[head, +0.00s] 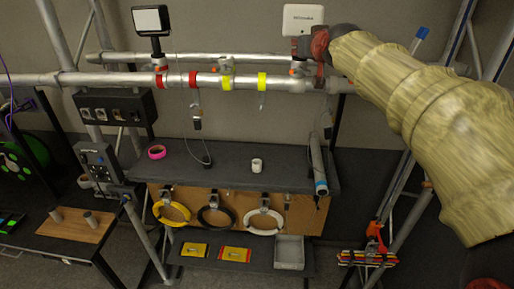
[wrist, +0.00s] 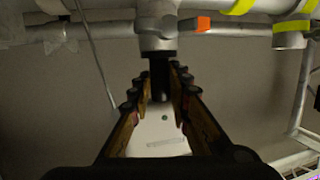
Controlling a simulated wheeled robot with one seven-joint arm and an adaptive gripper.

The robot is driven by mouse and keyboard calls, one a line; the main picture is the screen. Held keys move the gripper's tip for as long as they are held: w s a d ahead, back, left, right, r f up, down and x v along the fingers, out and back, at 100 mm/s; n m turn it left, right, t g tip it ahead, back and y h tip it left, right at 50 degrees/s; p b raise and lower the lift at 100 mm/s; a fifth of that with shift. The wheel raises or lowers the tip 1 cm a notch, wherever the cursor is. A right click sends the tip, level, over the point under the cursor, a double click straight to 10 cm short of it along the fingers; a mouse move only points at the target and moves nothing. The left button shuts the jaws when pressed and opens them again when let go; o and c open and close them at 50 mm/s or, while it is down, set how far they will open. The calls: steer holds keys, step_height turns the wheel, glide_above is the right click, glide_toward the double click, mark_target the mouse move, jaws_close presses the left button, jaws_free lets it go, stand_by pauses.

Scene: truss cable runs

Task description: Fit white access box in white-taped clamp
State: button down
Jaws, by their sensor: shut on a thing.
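The white access box (head: 304,18) is above the upper truss pipe in the head view, upright. Its pale body (wrist: 155,135) and black stem (wrist: 160,75) also show in the wrist view. My gripper (head: 322,43) is at its lower right, shut on it; the fingers (wrist: 160,85) flank the stem in the wrist view. A grey clamp (wrist: 157,28) on the pipe is in line with the stem's end. They appear to meet; I cannot tell how deep the stem sits. Pale bands show on the pipe beside this clamp, but the white tape is not clear.
An orange tab (wrist: 203,24) is beside the clamp. Yellow-taped (head: 226,83) and red-taped (head: 193,79) places are farther left on the pipe (head: 120,80). A black-framed light (head: 151,20) stands at the left. A dark shelf (head: 225,175) lies below.

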steer(key=c, duration=1.6)
jaws_free()
steer(key=shift+f, duration=0.2)
steer(key=shift+s+r, duration=0.1)
steer(key=v, duration=1.1)
steer(key=shift+s+r, duration=0.2)
steer(key=shift+s, duration=0.15)
